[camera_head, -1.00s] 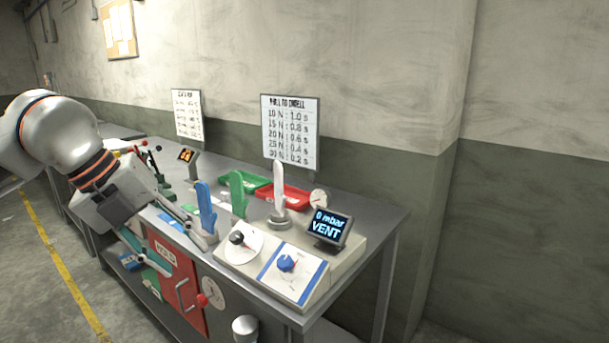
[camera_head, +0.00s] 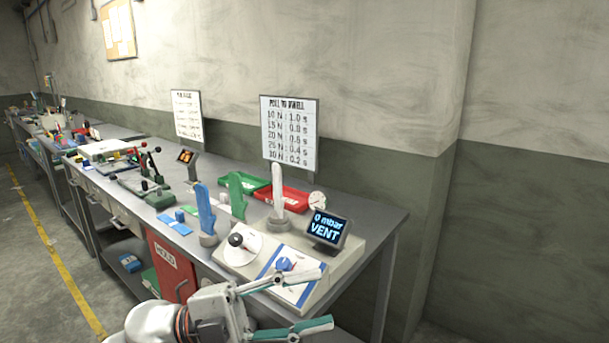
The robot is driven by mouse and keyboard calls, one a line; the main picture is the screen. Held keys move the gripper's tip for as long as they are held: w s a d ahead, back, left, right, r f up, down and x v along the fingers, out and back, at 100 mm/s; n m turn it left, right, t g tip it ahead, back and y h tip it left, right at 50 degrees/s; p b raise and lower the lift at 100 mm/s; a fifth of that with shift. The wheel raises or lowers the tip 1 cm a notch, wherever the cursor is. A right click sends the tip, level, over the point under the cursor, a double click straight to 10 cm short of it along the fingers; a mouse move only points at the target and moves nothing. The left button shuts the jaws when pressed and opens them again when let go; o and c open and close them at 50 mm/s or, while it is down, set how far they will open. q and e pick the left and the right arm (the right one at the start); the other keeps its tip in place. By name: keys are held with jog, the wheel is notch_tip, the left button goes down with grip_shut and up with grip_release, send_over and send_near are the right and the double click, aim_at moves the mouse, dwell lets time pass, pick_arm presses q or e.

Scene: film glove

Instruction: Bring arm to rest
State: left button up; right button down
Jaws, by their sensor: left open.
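My left gripper (camera_head: 325,300) is open and empty at the lower middle of the head view. Its arm (camera_head: 160,322) comes in from the lower left, in front of the bench. The lower finger is in front of the bench edge. My right gripper is not in view.
The bench (camera_head: 372,236) carries blue (camera_head: 206,210), green (camera_head: 237,194) and white (camera_head: 278,188) upright hand forms. A display (camera_head: 327,229) reads "0 mbar VENT". Green (camera_head: 256,183) and red (camera_head: 292,198) trays lie behind. A red door (camera_head: 166,262) is below. Floor is free at left.

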pick_arm(q)
jog(key=w+a+f+n+t+y, duration=0.5)
jog(key=f+n+t, duration=0.4)
jog(key=n+t, duration=0.5)
jog(key=a+f+n+t+y, duration=0.1)
jog(key=a+f+n+y, duration=0.3)
jog(key=f, duration=0.3)
jog(key=a+f+n+t+y, duration=0.1)
jog(key=a+f+n+y, duration=0.25)
jog(key=f, duration=0.35)
jog(key=s+a+f+n+g+y, duration=0.1)
jog(key=s+a+f+n+y, duration=0.1)
jog(key=s+f, duration=0.2)
jog(key=s+a+f+n+g+y, duration=0.1)
jog(key=s+a+f+g+y, duration=0.1)
jog(key=f, duration=0.8)
jog(key=shift+s+a+f+n+p, duration=0.2)
jog(key=shift+s+a+n+p, duration=0.15)
jog(key=shift+s+a, duration=0.55)
jog(key=s+f+g, duration=0.1)
jog(key=s+f, duration=0.1)
jog(key=s, duration=0.1)
jog(key=s+a+f+g+y, duration=0.1)
jog(key=s+f, duration=0.2)
jog(key=s+a+f+n+g+y, duration=0.1)
jog(key=s+f, duration=0.2)
jog(key=shift+a+f, duration=0.2)
jog(key=shift+f, duration=0.05)
jog(key=shift+c, duration=0.2)
